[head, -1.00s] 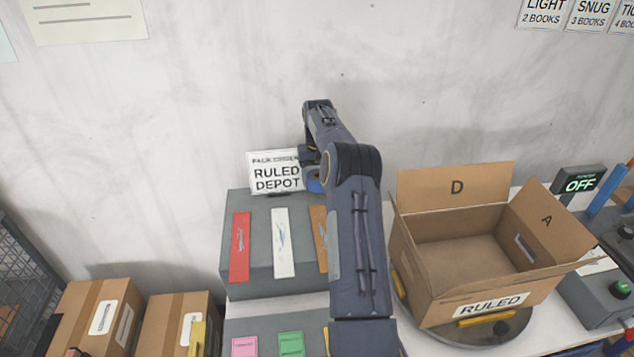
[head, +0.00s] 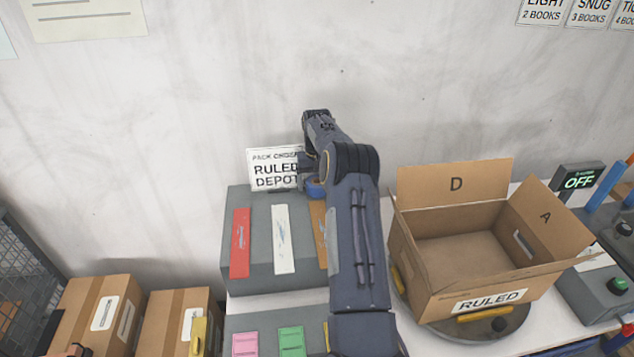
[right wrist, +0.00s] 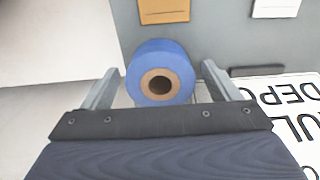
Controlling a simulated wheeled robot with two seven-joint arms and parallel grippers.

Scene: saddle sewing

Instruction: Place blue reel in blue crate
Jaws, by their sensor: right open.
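The blue reel (right wrist: 160,55) stands between the two open fingers of my right gripper (right wrist: 161,72) in the right wrist view. Its brown core and round hole face the camera. Gaps show on both sides of it, wider on the right, so the fingers appear apart from it. In the head view only a small blue part of the reel (head: 315,189) shows beside the sign, and my right arm hides most of the gripper. No blue crate can be made out. My left gripper cannot be made out.
A RULED DEPOT sign (head: 273,170) stands close to the right gripper. A grey stepped stand (head: 260,277) holds red, white and brown cards. An open cardboard box marked RULED (head: 455,285) sits on a turntable at right. Closed cartons (head: 95,310) stand at lower left.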

